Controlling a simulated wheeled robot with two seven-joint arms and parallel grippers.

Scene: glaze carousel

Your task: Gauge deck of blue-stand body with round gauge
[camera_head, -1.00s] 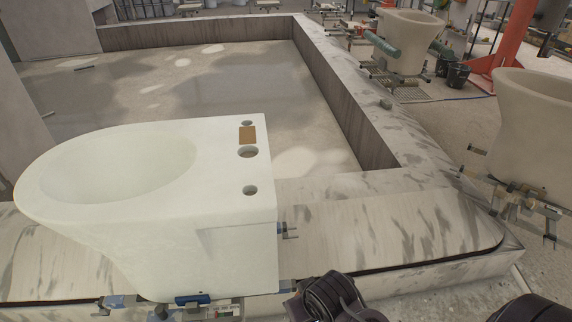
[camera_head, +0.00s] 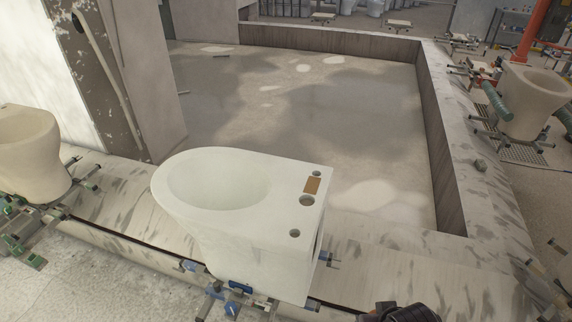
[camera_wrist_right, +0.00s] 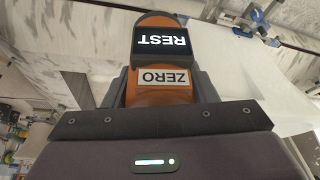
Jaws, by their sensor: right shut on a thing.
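The white toilet body (camera_head: 225,215) stands upright on a stand with blue parts (camera_head: 240,288) in the middle of the head view. My right gripper (camera_wrist_right: 163,88) is shut on an orange gauge (camera_wrist_right: 166,20) with a dark display reading REST and a ZERO label, both upside down in the right wrist view. A pale surface lies beyond the gauge at right there. In the head view only a dark part of my right arm shows at the bottom edge. My left gripper is out of view.
A beige body (camera_head: 30,150) on a green-marked stand is at the left. Another beige body (camera_head: 535,100) stands at the far right. A raised grey ledge (camera_head: 120,215) runs under the white body, around a sunken floor. A tall pillar (camera_head: 150,70) rises behind left.

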